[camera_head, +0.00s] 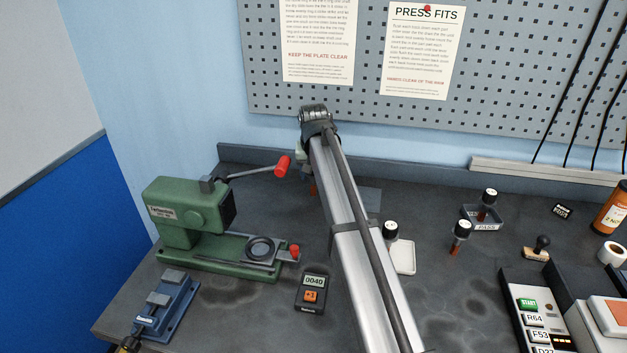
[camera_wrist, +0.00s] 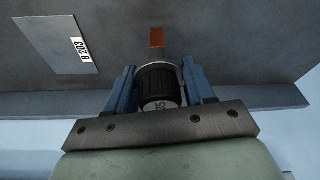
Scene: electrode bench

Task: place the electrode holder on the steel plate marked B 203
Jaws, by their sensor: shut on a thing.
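The electrode holder (camera_wrist: 160,88) has a black ribbed cap with a partly readable white label, a grey collar and a copper-coloured tip. My gripper (camera_wrist: 158,68) is shut on it, with one blue finger on each side of the cap. The steel plate (camera_wrist: 50,42) lies flat on the dark bench at upper left of the wrist view, with a white B 203 label. The holder is to the side of the plate, not over it in that view. In the head view, part of the plate (camera_head: 372,198) shows right of my arm, which hides most of the gripper and holder.
A green press (camera_head: 185,215) with a red-knobbed lever stands left, near a blue fixture (camera_head: 168,305) and a counter (camera_head: 311,293). Other black-capped holders (camera_head: 463,228) stand right, one in a PASS tray (camera_head: 482,226). A pale pad (camera_head: 404,258) lies near my arm.

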